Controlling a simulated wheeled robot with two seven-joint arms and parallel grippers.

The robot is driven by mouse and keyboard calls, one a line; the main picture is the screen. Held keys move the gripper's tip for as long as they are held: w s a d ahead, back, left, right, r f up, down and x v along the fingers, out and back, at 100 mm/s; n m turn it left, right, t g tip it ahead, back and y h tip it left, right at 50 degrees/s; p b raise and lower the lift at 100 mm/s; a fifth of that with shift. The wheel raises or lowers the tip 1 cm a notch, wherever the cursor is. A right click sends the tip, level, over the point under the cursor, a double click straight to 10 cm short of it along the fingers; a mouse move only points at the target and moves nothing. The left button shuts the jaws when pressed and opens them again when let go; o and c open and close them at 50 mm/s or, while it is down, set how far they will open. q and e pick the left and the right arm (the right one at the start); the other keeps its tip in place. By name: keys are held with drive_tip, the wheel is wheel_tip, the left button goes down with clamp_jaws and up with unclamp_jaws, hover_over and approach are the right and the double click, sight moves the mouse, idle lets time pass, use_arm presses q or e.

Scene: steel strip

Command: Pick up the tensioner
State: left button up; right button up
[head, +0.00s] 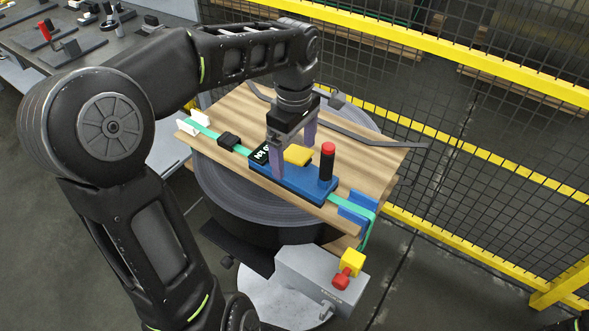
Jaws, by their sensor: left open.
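The tensioner appears to be the long blue tool (312,187) with a yellow block, a black lettered face and an upright black handle with a red top. It lies along a green strap (233,147) on the wooden boards (340,152). My left gripper (294,158) points down over the tool's middle, beside the yellow block. Its fingers are apart. The near finger is in front of part of the tool and the far finger is behind it. I cannot tell whether they touch it. My right gripper is not in view.
The boards rest on a round dark grey coil (222,186). A small black buckle (229,141) sits on the strap. A grey box (310,278) with yellow and red knobs stands in front. A yellow-railed mesh fence (450,50) runs behind; a workbench (100,60) is at upper left.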

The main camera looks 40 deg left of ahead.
sight(295, 169)
use_arm(q)
drive_tip(key=shift+f+p, duration=0.4)
drive_tip(key=shift+f, duration=2.25)
drive_tip(key=shift+c, duration=0.5)
clamp_jaws()
drive_tip(key=shift+r, duration=0.15)
